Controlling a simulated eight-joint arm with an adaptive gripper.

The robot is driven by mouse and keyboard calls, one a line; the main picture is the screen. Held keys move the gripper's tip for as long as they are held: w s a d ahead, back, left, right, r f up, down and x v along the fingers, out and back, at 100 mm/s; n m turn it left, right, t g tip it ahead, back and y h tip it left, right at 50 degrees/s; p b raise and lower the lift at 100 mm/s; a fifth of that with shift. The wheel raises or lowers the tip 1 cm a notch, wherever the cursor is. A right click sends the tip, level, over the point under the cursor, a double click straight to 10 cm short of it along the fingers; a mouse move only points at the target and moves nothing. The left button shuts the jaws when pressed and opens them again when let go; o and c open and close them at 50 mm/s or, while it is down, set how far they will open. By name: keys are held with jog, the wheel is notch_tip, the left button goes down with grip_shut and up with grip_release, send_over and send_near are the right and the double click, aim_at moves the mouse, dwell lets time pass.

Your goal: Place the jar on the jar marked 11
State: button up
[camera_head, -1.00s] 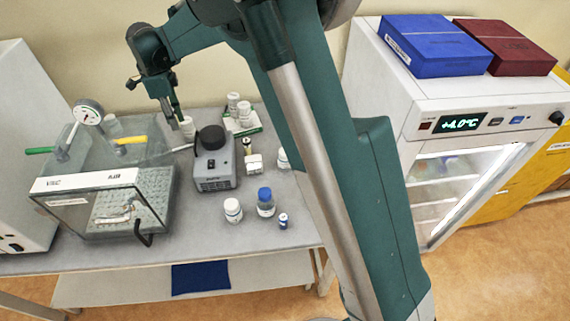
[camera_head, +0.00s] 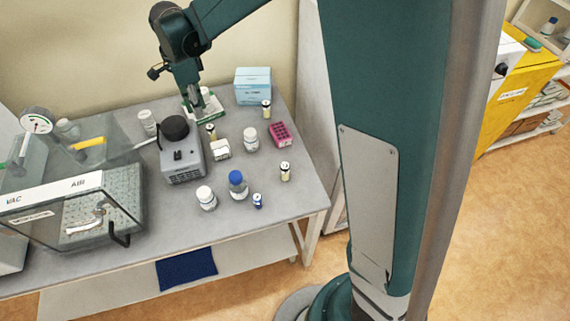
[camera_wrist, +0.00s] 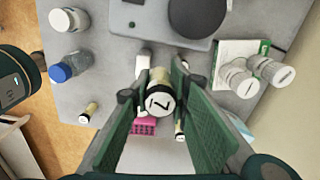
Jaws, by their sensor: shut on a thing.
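My gripper (camera_wrist: 164,85) is shut on a jar (camera_wrist: 160,99) in the wrist view. Its cap has a dark rim and a pale top with a black mark like a 7. In the head view my gripper (camera_head: 190,102) is above the back of the bench, by a green-and-white flat pack, and the held jar cannot be made out. Two white jars with dark marks on their lids, a nearer one (camera_wrist: 240,83) and a farther one (camera_wrist: 274,71), stand to the right of my gripper in the wrist view. I cannot read an 11 for certain.
A grey device (camera_head: 182,160) with a black top stands in front of my gripper. Nearby are a white jar (camera_head: 250,138), a pink rack (camera_head: 280,134), a blue-capped jar (camera_head: 237,185), a light-blue box (camera_head: 253,85) and several small vials. A clear chamber (camera_head: 75,210) takes up the left.

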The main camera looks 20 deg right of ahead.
jog(key=s+d+p, duration=0.1)
jog(key=s+d, duration=0.8)
jog(key=d, duration=0.5)
jog(key=p, duration=0.1)
send_over(285, 165)
jog(key=f, duration=0.2)
jog(key=shift+r, duration=0.25)
jog(key=shift+f, duration=2.95)
jog(key=shift+f, duration=2.1)
jog(key=shift+f+b, duration=0.1)
jog(key=shift+b, duration=0.2)
